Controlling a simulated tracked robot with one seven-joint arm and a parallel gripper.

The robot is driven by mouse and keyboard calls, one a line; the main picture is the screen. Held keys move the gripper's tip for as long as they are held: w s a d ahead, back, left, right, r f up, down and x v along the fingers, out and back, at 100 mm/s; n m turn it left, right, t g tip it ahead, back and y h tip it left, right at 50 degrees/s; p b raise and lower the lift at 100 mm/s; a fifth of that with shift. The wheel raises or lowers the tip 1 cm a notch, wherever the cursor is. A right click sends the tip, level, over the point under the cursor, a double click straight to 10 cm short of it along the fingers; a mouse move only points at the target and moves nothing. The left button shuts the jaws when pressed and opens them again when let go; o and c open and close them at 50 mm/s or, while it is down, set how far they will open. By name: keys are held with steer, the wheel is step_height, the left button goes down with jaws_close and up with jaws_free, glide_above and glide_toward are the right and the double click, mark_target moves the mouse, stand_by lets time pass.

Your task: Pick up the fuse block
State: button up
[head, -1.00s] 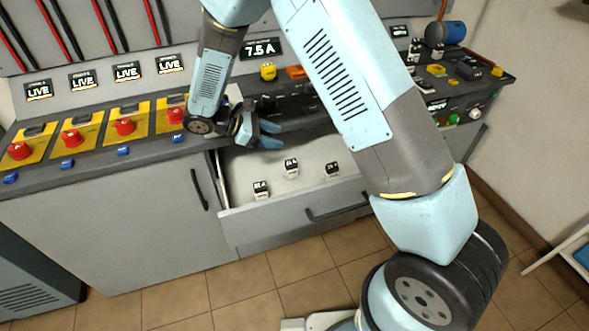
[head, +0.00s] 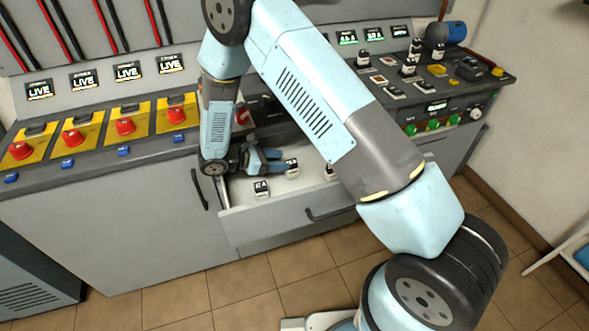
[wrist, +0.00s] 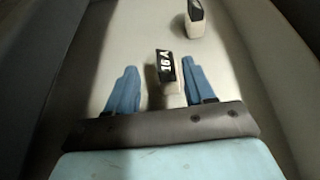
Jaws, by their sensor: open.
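A fuse block (wrist: 166,72) with a white body and a black top marked "16 A" stands in the open drawer. In the head view it is the middle block (head: 292,169). My gripper (head: 277,160) is low inside the drawer, with its blue fingers pointing right at this block. In the wrist view my gripper (wrist: 159,72) is open, with one finger on each side of the block and visible gaps between. The block's lower part is partly hidden by the gripper body.
Another fuse block (head: 262,188) stands nearer the drawer front (head: 280,222). Drawer walls flank the gripper closely. Red switches (head: 125,126) line the counter at left.

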mark_target(290, 161)
steer(key=shift+x, duration=3.5)
steer(key=shift+s+f, duration=0.15)
steer(key=shift+c, duration=0.2)
jaws_close()
